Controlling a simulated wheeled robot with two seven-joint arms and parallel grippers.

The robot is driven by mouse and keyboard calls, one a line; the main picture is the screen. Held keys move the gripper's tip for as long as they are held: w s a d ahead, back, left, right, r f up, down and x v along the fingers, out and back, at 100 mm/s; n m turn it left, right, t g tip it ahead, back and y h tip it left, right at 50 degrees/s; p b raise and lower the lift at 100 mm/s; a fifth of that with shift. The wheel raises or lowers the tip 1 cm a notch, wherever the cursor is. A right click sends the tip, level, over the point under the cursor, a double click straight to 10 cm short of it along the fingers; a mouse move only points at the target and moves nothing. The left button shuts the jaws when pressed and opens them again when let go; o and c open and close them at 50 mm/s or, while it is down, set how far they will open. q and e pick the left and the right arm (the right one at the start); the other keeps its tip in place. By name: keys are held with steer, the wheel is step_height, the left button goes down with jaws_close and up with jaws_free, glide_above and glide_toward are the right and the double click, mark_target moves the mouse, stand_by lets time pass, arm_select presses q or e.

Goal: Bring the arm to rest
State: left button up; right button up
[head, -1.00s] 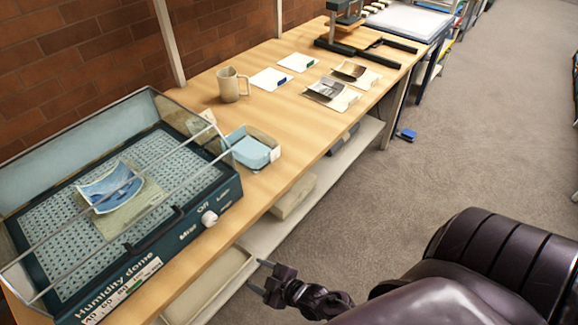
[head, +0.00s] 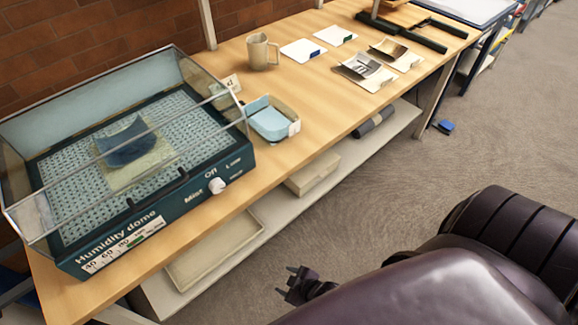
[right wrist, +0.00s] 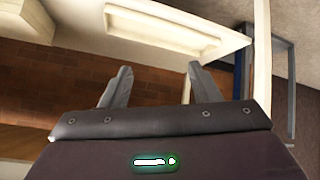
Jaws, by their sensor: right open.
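My right gripper (head: 288,281) is at the lower middle of the head view, over the grey floor in front of the workbench. It is open and empty. In the right wrist view its two fingers (right wrist: 158,72) stand apart with nothing between them. The rest of my right arm fills the lower right of the head view. My left gripper is not in view.
The wooden workbench (head: 310,108) carries a humidity dome (head: 152,222), a blue-lined tray (head: 291,129), a mug (head: 262,52) and photographs (head: 364,72). Its lower shelf (head: 265,222) holds a shallow tray (head: 214,255) and a box (head: 313,174).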

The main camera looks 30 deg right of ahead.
steer(key=shift+s+f, duration=0.15)
stand_by(0.4)
steer(key=s+d+f+m+g+h, duration=0.1)
steer(key=s+f+g, duration=0.3)
steer(key=s, duration=0.7)
steer(key=s+d+f+m+g+h, duration=0.1)
steer(key=s+d+f+m+g, duration=0.2)
steer(key=s+f, duration=0.6)
steer(key=shift+s+d+g+h, duration=0.3)
steer(key=shift+s+g, duration=0.1)
steer(key=shift+s, duration=0.75)
